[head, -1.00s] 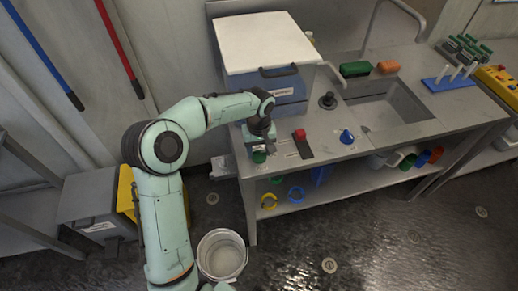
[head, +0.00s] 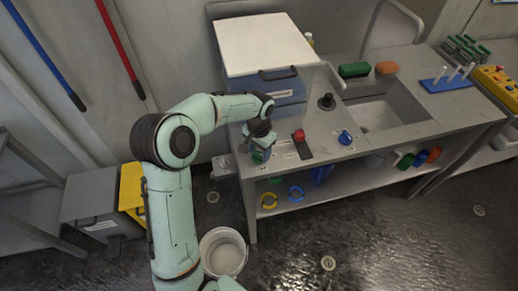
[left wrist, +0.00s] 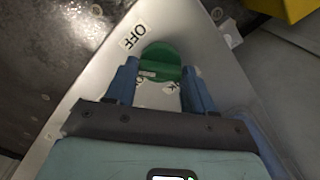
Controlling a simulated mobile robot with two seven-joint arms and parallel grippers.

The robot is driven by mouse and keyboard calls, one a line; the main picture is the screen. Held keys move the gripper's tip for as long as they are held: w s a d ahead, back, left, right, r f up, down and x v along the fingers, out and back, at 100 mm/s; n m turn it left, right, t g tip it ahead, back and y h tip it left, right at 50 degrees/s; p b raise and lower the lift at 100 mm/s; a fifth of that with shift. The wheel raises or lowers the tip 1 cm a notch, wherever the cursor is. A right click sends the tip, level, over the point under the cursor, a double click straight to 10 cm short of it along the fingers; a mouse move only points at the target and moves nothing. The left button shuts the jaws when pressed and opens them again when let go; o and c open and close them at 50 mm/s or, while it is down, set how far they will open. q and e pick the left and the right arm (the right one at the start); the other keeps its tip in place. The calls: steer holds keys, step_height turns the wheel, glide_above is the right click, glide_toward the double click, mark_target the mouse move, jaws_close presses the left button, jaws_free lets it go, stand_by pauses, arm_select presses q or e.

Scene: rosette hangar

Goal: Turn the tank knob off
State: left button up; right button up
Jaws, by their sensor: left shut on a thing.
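A green knob (head: 258,156) sits at the left front corner of the steel counter (head: 345,170). My right gripper is not in view.
A red switch (head: 299,135) and a blue knob (head: 345,137) stand to the right on the counter. A blue box with a white lid (head: 265,45) stands behind. A white bucket (head: 222,234) is on the floor below, and yellow and grey bins stand left.

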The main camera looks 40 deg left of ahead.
mark_target(259, 154)
arm_select(q)
steer(key=m, duration=0.4)
steer(key=shift+p, duration=0.35)
steer(key=shift+m, duration=1.5)
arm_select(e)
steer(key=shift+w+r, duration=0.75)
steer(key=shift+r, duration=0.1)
arm_select(q)
steer(key=o, duration=1)
steer(key=shift+o, duration=0.2)
step_height(259, 154, up, 13)
steer(key=p, duration=0.1)
steer(key=shift+r+p, duration=0.2)
steer(key=shift+p, duration=0.1)
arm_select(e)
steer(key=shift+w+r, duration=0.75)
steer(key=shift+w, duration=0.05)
